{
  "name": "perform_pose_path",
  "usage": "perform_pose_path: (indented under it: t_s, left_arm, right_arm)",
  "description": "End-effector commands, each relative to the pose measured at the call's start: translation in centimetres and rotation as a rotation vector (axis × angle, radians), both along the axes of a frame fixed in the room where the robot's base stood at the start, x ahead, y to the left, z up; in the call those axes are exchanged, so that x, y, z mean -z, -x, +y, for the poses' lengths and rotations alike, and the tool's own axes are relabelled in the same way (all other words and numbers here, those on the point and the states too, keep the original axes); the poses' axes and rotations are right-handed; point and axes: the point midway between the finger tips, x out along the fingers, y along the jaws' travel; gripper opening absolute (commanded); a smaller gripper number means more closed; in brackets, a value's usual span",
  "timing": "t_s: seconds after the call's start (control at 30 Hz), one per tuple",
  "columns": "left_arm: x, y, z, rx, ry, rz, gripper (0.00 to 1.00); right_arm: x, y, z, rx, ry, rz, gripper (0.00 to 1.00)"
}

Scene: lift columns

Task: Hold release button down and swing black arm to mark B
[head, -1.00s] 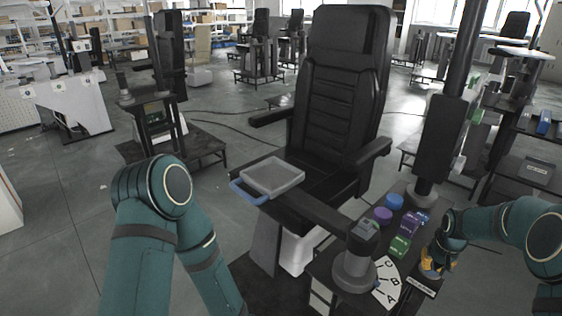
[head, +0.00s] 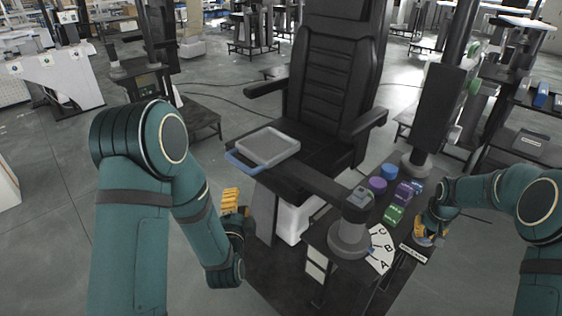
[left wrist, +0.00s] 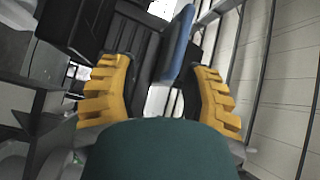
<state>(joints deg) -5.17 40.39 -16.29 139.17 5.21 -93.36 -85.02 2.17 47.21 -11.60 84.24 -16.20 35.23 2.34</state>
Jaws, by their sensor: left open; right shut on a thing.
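The black arm (head: 312,183) runs from a grey round pivot (head: 348,236) to a grey tray (head: 268,147) with a blue handle (head: 242,163), over the seat. A lettered white dial beside the pivot shows C, mark B (head: 389,248) and A. My left gripper (head: 238,203) is open and empty, below and apart from the handle. The left wrist view shows its yellow fingers (left wrist: 155,92) apart, with the blue handle (left wrist: 177,45) beyond them. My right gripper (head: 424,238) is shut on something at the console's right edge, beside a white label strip. Its fingers hide what they hold; I cannot make out the release button.
The console (head: 318,239) also carries purple, blue and green blocks or caps. A black seat (head: 333,80) stands behind the tray, with an armrest (head: 364,124) on the right. A dark column (head: 436,110) rises behind the console. Grey floor is open at left.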

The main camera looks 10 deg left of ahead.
Motion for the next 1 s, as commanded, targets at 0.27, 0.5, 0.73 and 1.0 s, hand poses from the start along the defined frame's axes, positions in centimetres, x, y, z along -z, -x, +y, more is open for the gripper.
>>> perform_pose_path:
  t_s: [0.27,0.5,0.73,1.0]
  left_arm:
    - [-2.5,-0.6,0.9,-0.035,-0.143,-0.078,0.48]
    - [-3.1,-4.2,1.8,-0.036,-0.143,-0.080,0.48]
    - [-3.6,-8.3,2.9,-0.035,-0.141,-0.078,0.48]
    - [-3.9,-11.1,3.5,-0.034,-0.140,-0.075,0.48]
  right_arm:
    - [0.2,0.1,0.0,0.000,0.000,0.004,0.00]
    - [0.2,0.1,0.0,0.000,0.000,0.004,0.00]
    - [0.2,0.1,0.0,0.000,0.000,0.004,0.00]
    - [0.2,0.1,0.0,0.000,0.000,0.004,0.00]
